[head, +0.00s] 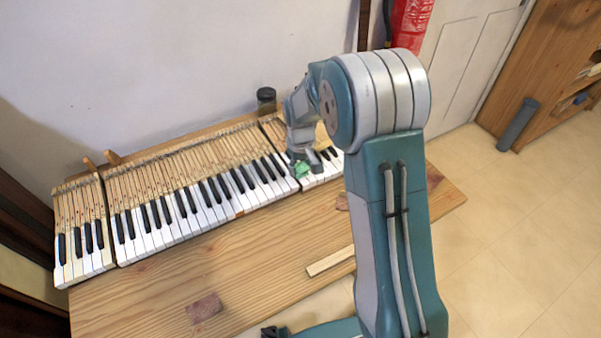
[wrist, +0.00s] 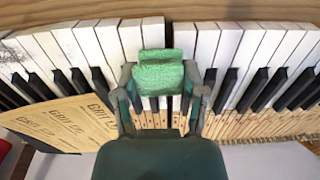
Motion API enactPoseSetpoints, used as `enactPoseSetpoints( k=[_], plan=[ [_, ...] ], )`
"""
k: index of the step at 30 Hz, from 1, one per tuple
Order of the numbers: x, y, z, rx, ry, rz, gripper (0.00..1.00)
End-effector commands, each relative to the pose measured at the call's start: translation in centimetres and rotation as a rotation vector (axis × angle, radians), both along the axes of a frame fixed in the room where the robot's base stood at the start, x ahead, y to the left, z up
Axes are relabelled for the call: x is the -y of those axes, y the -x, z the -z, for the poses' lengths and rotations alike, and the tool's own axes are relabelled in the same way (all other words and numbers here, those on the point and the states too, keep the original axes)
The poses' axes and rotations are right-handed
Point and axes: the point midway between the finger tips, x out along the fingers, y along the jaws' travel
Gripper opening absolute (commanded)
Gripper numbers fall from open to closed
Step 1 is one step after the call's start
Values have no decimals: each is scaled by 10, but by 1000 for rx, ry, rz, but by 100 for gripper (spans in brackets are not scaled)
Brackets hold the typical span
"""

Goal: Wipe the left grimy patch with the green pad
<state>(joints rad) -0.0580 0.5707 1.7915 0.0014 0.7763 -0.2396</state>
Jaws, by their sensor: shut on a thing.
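My gripper (wrist: 160,92) is shut on the green pad (wrist: 160,72), which sits between its two fingertips over the white keys in the wrist view. In the head view the green pad (head: 301,169) is small and lies at the right part of the piano keyboard (head: 190,212), below my gripper (head: 301,158). I cannot tell whether the pad touches the keys. Dark smudges, a grimy patch (wrist: 13,62), mark white keys at the left edge of the wrist view. I cannot tell which patch this is. My arm hides the keyboard's right end in the head view.
A sheet lettered GRIT (wrist: 62,122) lies over keys at left in the wrist view. A black jar (head: 266,98) stands behind the keyboard. A wooden strip (head: 330,261) and a reddish-brown piece (head: 204,307) lie on the wooden table (head: 130,300). The table front is mostly clear.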

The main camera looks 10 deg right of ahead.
Motion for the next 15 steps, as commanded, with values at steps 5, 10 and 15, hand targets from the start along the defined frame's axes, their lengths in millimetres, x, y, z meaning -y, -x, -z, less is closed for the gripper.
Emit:
enactPoseSetpoints(
  k=[5,10,15],
  plan=[
    [1,1,-16,-1,-1,2,10],
    [-2,2,-31,-1,2,2,10],
    [-3,3,-46,-1,2,2,10]
  ],
)
